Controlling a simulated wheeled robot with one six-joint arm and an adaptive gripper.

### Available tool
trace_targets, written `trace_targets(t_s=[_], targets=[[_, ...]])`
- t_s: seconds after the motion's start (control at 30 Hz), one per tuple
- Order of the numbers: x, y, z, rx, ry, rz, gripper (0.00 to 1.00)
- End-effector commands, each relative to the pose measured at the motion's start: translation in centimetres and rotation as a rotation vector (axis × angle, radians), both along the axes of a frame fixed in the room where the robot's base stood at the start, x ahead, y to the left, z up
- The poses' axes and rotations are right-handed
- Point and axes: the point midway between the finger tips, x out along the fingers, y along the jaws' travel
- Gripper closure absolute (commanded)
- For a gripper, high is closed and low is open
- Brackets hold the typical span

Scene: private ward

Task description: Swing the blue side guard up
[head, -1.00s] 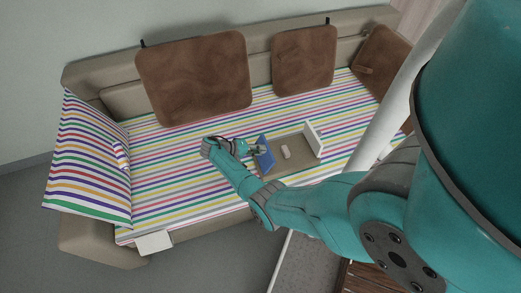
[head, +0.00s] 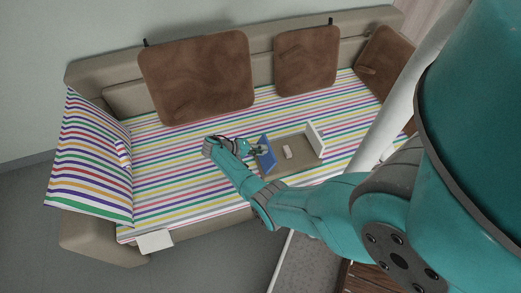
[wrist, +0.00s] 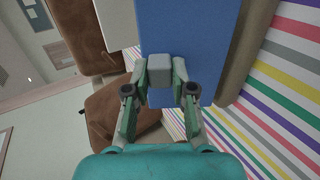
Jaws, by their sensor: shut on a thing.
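The blue side guard (head: 266,152) stands at the left end of a brown tray-like board (head: 296,167) on the striped bed. It looks upright or nearly so; its exact tilt is hard to tell. In the wrist view the blue guard (wrist: 190,30) fills the upper middle. My gripper (head: 258,149) is at the guard's left side. In the wrist view my gripper (wrist: 160,80) is shut on a small grey block (wrist: 159,67) at the guard's near edge, which looks like its grip. The block hides part of the edge behind it.
A white guard (head: 316,138) stands at the board's right end, and a small pale block (head: 287,152) lies between the two guards. Brown cushions (head: 197,78) lean along the back. A striped pillow (head: 90,160) is at the left. The striped bed surface (head: 170,170) left of my gripper is clear.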

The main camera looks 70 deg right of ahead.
Motion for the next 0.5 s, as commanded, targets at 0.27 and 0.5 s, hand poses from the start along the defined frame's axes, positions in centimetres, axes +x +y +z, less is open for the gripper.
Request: trace_targets(t_s=[0.27,0.5], targets=[[-0.12,0.21,-0.36,0.008,0.0,0.002,0.5],[-0.05,0.11,-0.19,0.004,0.0,0.001,0.5]])
